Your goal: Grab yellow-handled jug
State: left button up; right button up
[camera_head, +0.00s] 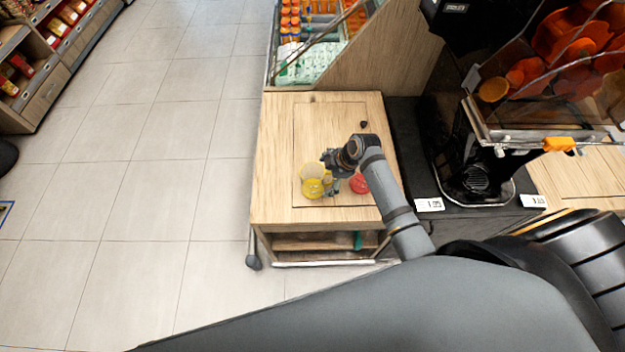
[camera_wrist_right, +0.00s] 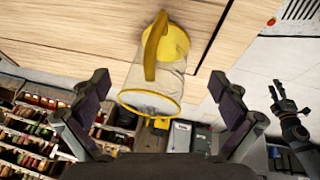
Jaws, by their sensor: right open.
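The yellow-handled jug (camera_head: 311,173) stands on the wooden counter, with a clear body and a yellow base. In the right wrist view its yellow handle (camera_wrist_right: 152,45) faces the camera, and the clear body (camera_wrist_right: 160,82) with its yellow rim shows between the fingers. My right gripper (camera_head: 329,166) is just to the right of the jug in the head view. In the wrist view the right gripper (camera_wrist_right: 158,80) is open, with a finger on each side of the jug and gaps visible. My left gripper (camera_wrist_right: 287,105) appears small at the right; its jaw state is unclear.
A red item (camera_head: 360,184) lies on the counter (camera_head: 275,205) right of the jug, close to my right gripper. A black juicer (camera_head: 475,170) stands farther right. A bottle display (camera_head: 310,40) is behind the counter. The tiled floor (camera_head: 140,170) at left is clear.

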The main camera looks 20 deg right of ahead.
jog(key=x, duration=0.4)
jog(key=shift+s+d+f, duration=0.1)
jog(key=shift+s+d, duration=0.05)
jog(key=shift+d, duration=0.1)
jog(key=shift+a+f, duration=0.15)
jog(key=shift+f, duration=0.1)
jog(key=c, duration=1.3)
pick_arm(q)
jog(key=shift+s+d+r, duration=0.1)
jog(key=shift+d+r, duration=0.25)
jog(key=shift+d, duration=0.1)
pick_arm(e)
jog(key=shift+c, duration=0.2)
jog(key=shift+r, duration=0.15)
